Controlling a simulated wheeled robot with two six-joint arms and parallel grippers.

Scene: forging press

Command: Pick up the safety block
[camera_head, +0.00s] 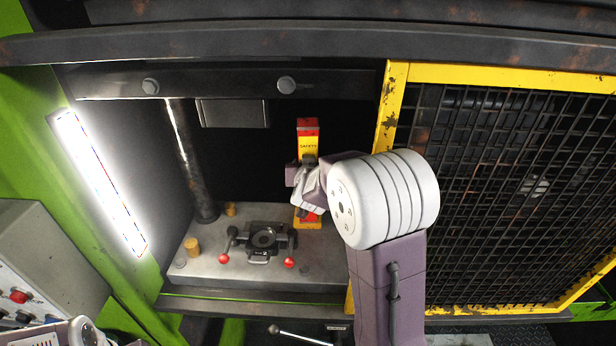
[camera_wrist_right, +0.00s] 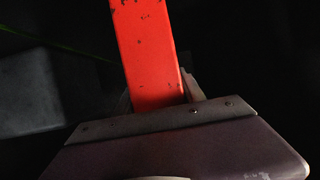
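The safety block (camera_head: 308,150) is a tall, narrow red and yellow block with lettering. It stands upright at the back of the press bed, right of the die. Its foot looks to be on the bed plate. My right gripper (camera_head: 303,178) is at its middle, with fingers on either side. In the right wrist view the block's worn red face (camera_wrist_right: 150,50) rises between the fingers (camera_wrist_right: 157,98), which look closed against its sides. The block's lower part is partly hidden by the gripper. Only a piece of my left arm shows at the bottom left; its gripper is out of view.
A dark die with red-knobbed handles (camera_head: 263,240) sits on the grey bed plate (camera_head: 215,270). A dark column (camera_head: 190,160) stands left. A yellow-framed mesh guard (camera_head: 500,190) bounds the opening on the right. The upper ram (camera_head: 232,112) hangs above. A control box (camera_head: 45,260) is at left.

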